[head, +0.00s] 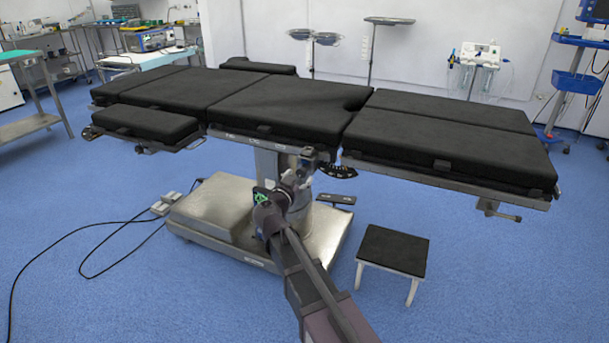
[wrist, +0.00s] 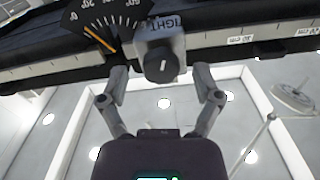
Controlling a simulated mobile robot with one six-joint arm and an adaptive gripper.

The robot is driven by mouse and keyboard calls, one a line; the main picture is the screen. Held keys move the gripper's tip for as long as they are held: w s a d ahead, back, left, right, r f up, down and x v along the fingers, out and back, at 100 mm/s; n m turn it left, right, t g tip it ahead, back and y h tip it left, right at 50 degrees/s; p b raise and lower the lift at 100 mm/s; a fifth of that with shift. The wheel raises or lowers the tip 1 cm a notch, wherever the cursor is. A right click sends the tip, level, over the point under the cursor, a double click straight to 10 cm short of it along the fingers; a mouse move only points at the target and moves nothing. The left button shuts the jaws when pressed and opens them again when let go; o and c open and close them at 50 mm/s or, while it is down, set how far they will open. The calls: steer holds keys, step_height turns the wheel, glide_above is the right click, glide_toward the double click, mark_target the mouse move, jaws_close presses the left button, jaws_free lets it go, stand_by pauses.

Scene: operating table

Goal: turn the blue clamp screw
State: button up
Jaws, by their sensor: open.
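A round dark grey clamp screw knob (wrist: 161,65) with a white mark line on its face is in the wrist view, under the table's side rail. It looks grey-black; I see no blue on it. It sits on a grey clamp block (wrist: 168,28) with partly visible lettering "IGHT". My gripper (wrist: 160,78) is open, one finger on each side of the knob, with visible gaps. I cannot tell whether the fingertips reach its depth. In the head view my gripper (head: 306,160) is small, below the table's near edge, and the knob cannot be made out.
A black angle scale (wrist: 100,25) with an orange pointer is left of the clamp; it also shows in the head view (head: 337,171). The operating table (head: 285,107) hangs over the gripper, its column (head: 268,168) close behind. A black-topped step stool (head: 394,249) stands right.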

steer(key=shift+x, duration=0.9)
steer(key=shift+c, duration=0.2)
steer(key=c, duration=1)
jaws_close()
steer(key=shift+c, duration=0.4)
jaws_free()
steer(key=shift+d, duration=0.25)
steer(key=shift+a, duration=0.1)
jaws_close()
